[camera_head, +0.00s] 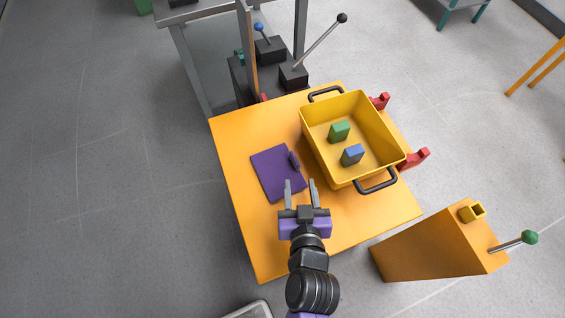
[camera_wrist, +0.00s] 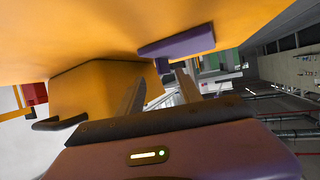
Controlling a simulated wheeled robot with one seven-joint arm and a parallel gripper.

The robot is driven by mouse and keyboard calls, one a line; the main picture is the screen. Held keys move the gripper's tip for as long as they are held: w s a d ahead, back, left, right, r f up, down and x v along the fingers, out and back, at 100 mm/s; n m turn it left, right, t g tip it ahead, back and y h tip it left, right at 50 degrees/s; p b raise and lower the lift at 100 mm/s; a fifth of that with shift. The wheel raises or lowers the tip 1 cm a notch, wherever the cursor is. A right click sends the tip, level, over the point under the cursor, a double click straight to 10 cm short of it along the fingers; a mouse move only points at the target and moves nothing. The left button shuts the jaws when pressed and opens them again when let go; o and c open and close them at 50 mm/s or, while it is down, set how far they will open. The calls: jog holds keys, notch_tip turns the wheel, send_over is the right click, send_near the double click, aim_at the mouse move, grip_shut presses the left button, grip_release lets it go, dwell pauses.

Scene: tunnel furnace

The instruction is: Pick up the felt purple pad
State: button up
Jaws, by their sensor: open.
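The felt purple pad (camera_head: 275,174) lies flat on the orange table (camera_head: 241,145), left of the yellow bin. A small raised purple piece stands at its right edge. My gripper (camera_head: 300,184) is open and empty, with its fingertips near the front right corner of the pad. In the wrist view the pad (camera_wrist: 178,44) shows beyond the two open fingers (camera_wrist: 160,86), apart from them. Nothing shows between the fingers.
A yellow bin (camera_head: 375,127) with black handles stands right of the pad and holds a green block (camera_head: 339,132) and a blue block (camera_head: 352,155). Black lever boxes (camera_head: 293,75) stand behind the table. The table's left part is clear.

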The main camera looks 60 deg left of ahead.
aim_at(297, 168)
jog(key=x, duration=0.6)
jog(key=shift+a+b, duration=0.3)
grip_shut()
